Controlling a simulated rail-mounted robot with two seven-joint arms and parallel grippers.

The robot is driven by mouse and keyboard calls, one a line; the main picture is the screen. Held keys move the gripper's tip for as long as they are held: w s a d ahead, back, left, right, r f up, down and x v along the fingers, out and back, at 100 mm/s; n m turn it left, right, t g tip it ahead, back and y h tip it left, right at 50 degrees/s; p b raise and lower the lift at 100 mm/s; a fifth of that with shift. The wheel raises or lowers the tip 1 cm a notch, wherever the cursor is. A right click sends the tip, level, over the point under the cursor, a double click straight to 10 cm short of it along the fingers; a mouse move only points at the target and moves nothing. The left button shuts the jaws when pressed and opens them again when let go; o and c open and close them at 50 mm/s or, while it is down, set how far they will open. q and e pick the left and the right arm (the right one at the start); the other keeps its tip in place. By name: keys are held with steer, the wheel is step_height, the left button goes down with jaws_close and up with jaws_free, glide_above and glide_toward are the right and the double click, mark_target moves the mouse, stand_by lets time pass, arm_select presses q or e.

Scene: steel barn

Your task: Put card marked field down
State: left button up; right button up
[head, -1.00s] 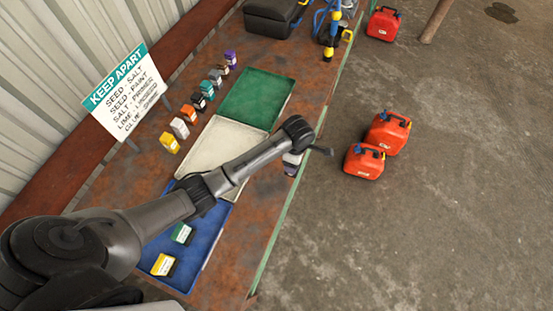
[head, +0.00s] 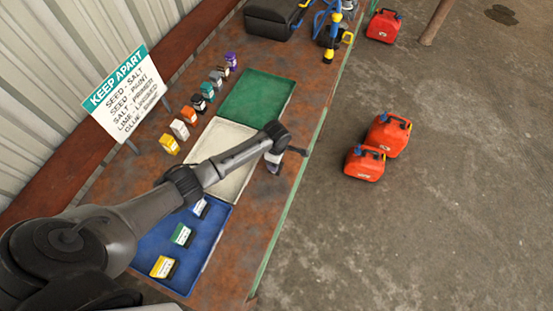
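My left arm reaches in from the left over the trays. Its gripper end (head: 275,160) hangs at the right edge of the white tray (head: 237,143), above the rusty bench. A small pale and dark shape shows there, and I cannot tell whether it is gripper or a held card. My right gripper is out of view.
Several coloured small containers (head: 190,113) line the bench's left side by a "KEEP APART" sign (head: 124,95). Red fuel cans (head: 388,134) stand on the floor at right. A black case (head: 270,20) is at the far end.

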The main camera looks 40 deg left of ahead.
arm_select(q)
steer(key=shift+f, duration=0.2)
steer(key=o, duration=1)
